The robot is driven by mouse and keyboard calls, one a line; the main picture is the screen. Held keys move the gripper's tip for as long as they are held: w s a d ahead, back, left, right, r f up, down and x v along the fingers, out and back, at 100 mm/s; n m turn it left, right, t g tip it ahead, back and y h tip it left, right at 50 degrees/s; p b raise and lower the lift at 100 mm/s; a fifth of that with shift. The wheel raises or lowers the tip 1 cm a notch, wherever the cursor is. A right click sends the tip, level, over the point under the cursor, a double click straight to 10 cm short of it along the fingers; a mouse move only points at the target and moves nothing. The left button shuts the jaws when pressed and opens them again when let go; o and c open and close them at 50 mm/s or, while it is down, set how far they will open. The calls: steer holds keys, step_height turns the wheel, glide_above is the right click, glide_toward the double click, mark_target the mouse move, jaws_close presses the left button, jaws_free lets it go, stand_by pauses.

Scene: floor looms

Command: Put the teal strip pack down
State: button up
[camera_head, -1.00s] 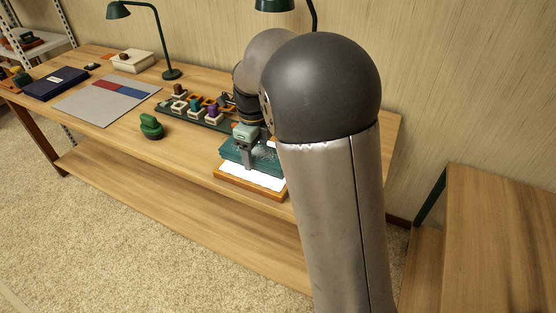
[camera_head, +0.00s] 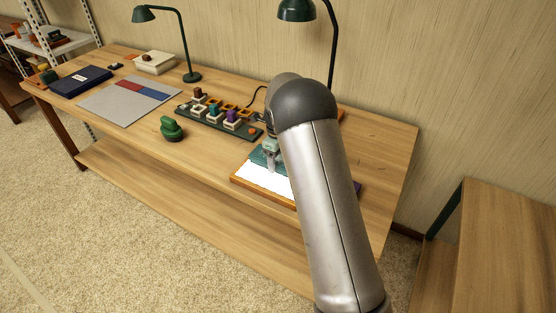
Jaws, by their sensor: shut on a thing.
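My gripper (camera_head: 271,163) is at the near right part of the long table, mostly hidden behind my arm. It is shut on the teal strip pack (camera_head: 259,158), of which only a part shows to the left of my arm. The pack is over or on the far part of a white-topped tray with an orange-brown rim (camera_head: 238,182). I cannot tell whether the pack touches the white surface.
A dark green rack (camera_head: 188,112) with several small coloured blocks stands behind the tray. A green cactus-like object (camera_head: 171,128) is to its left. A grey board (camera_head: 112,107) with red and blue patches lies farther left. Two green lamps (camera_head: 187,50) stand at the back.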

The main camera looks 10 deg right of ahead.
steer(key=shift+f, duration=0.45)
steer(key=shift+f, duration=0.35)
steer(key=o, duration=1.1)
steer(key=shift+c, duration=0.2)
steer(key=shift+r, duration=0.1)
